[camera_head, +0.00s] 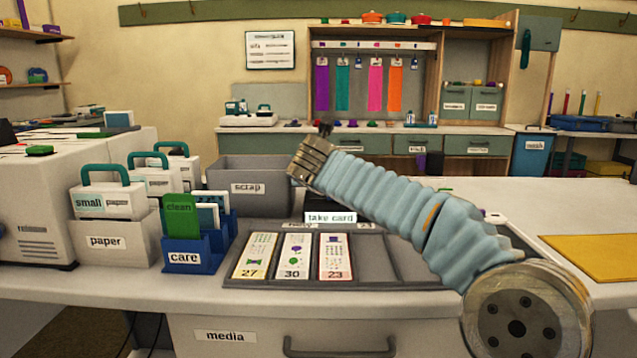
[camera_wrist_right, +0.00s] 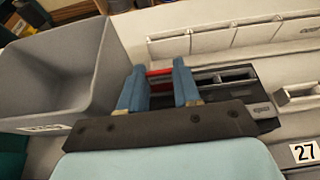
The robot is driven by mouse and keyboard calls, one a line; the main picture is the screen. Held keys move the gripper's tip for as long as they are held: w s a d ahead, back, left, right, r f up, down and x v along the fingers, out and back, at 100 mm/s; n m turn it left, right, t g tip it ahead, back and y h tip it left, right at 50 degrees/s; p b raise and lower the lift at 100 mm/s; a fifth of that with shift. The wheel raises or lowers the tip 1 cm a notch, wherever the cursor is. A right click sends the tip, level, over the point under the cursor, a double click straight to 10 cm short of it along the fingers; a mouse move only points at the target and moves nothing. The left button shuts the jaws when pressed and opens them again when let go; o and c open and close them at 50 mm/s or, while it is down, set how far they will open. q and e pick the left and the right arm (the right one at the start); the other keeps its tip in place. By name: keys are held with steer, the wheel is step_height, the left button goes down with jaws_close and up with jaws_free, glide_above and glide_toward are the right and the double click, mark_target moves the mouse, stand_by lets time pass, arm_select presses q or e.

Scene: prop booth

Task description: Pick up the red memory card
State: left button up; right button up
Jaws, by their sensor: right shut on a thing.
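The red memory card (camera_wrist_right: 160,72) shows as a thin red strip between the two blue fingers of my right gripper (camera_wrist_right: 160,92) in the right wrist view. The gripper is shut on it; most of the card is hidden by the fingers. In the head view my right gripper (camera_head: 326,130) is raised above the counter, behind the "take card" sign, and I cannot make out the card there. A dark slotted device (camera_wrist_right: 235,77) lies beyond the fingers in the wrist view. My left gripper is not in view.
A grey scrap bin (camera_head: 248,172) stands left of my right gripper. A grey tray (camera_head: 375,270) with numbered picture cards lies at the front. A blue care holder (camera_head: 190,250) and a paper box (camera_head: 105,240) stand at the left. A yellow mat (camera_head: 600,255) lies at the right.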

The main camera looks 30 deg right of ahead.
steer(key=r, duration=0.2)
steer(key=r+p, duration=0.1)
steer(key=r, duration=0.1)
steer(key=shift+s+a, duration=0.2)
steer(key=shift+s, duration=0.1)
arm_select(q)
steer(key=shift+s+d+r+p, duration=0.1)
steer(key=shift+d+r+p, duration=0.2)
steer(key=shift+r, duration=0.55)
arm_select(e)
steer(key=d+r+v, duration=0.2)
steer(key=v, duration=1.3)
steer(key=shift+s+r, duration=0.25)
steer(key=shift+r, duration=0.15)
steer(key=shift+w, duration=0.15)
